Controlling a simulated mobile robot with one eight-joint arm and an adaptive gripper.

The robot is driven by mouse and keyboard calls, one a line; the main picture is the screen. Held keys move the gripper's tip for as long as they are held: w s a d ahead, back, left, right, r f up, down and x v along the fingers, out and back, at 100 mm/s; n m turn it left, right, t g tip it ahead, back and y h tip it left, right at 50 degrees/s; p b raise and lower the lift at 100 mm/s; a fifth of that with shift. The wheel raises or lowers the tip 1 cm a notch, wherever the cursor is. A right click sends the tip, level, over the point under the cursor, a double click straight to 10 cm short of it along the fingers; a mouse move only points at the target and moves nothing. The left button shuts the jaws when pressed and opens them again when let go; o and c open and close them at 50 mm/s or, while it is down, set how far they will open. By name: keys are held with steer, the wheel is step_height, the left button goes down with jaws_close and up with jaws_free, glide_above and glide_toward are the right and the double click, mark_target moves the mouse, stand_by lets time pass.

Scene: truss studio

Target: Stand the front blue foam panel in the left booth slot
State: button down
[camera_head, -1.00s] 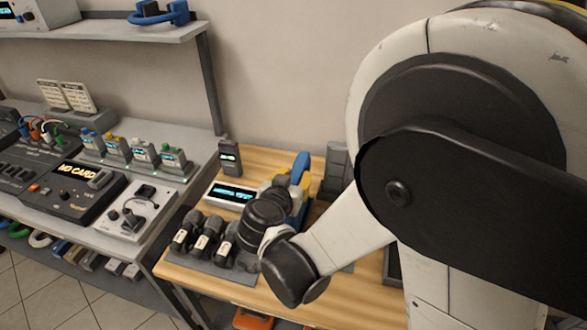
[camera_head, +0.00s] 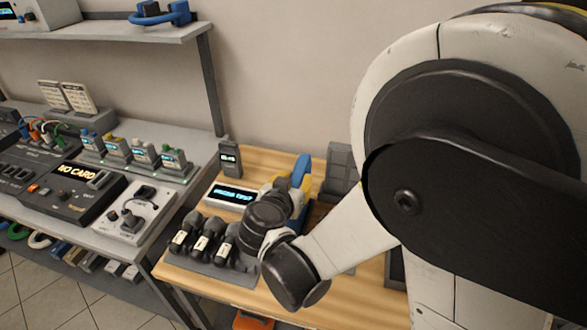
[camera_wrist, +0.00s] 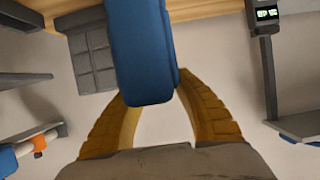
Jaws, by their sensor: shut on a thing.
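The blue foam panel (camera_head: 301,169) rises above my gripper (camera_head: 297,192) over the wooden bench, partly hidden by my wrist. In the wrist view the panel (camera_wrist: 140,55) is a long blue slab running up out of the picture. The two yellow fingers of my gripper (camera_wrist: 158,94) are shut on it near its lower end. A grey gridded block (camera_wrist: 90,55) stands beside it in the wrist view, and also behind it on the bench (camera_head: 340,165). I cannot make out the left booth slot; my arm hides much of the bench.
A lit display box (camera_head: 231,195) and a dark upright meter (camera_head: 229,157) stand left of the gripper. Several black handheld devices (camera_head: 203,240) sit in a rack at the bench's front left. A grey equipment counter (camera_head: 150,225) adjoins on the left. Bare wood shows in front.

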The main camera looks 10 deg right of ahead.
steer(key=shift+f, duration=0.25)
steer(key=c, duration=1.3)
jaws_free()
steer(key=shift+c, duration=0.2)
steer(key=p+v, duration=0.2)
steer(key=v, duration=0.9)
